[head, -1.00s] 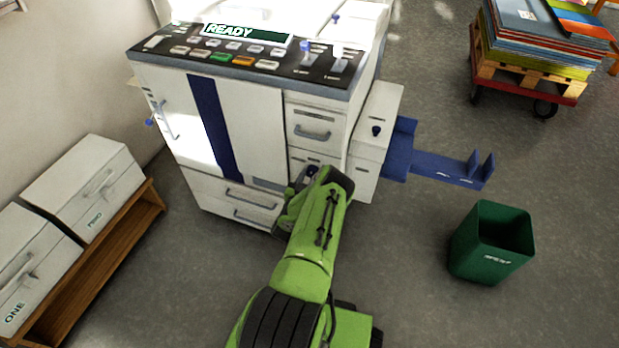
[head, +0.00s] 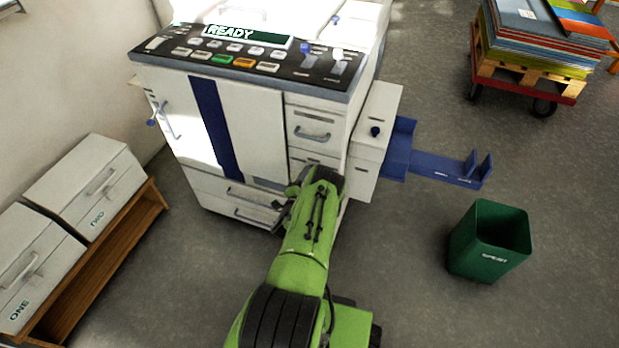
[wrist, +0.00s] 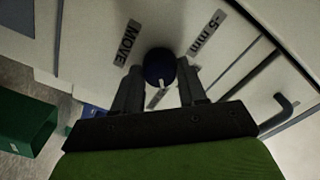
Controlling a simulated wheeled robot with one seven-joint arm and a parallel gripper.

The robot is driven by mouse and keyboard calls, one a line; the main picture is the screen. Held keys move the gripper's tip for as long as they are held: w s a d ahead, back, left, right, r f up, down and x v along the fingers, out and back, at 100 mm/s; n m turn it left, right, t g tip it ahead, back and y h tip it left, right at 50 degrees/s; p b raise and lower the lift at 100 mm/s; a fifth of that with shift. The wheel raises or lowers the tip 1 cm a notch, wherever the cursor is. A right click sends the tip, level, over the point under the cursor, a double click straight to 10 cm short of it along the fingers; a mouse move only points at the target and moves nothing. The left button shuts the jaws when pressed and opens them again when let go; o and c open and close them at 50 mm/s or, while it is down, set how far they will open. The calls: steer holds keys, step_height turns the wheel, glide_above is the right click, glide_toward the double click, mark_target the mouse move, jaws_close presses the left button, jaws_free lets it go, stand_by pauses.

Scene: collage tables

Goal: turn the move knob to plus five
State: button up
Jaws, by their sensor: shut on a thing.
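The move knob (wrist: 159,62) is a round, dark blue knob on the white machine front in the wrist view. A grey label reading MOVE (wrist: 127,43) is on its left and another, seemingly reading -5 mm (wrist: 207,33), is on its right. My gripper (wrist: 159,72) has one dark finger on each side of the knob and is shut on it. A small pale mark shows just below the knob, between the fingers. In the head view my green arm covers the knob and the fingertips at the machine (head: 265,125).
The machine's top panel display (head: 245,35) reads READY. A blue tray (head: 445,170) juts out at the machine's right side. A green bin (head: 488,243) stands on the floor to the right. White boxes on a wooden shelf (head: 140,215) stand left. Handles stick out near my gripper.

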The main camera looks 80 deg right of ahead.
steer(key=shift+m, duration=1)
steer(key=o, duration=1.1)
steer(key=shift+c, duration=0.2)
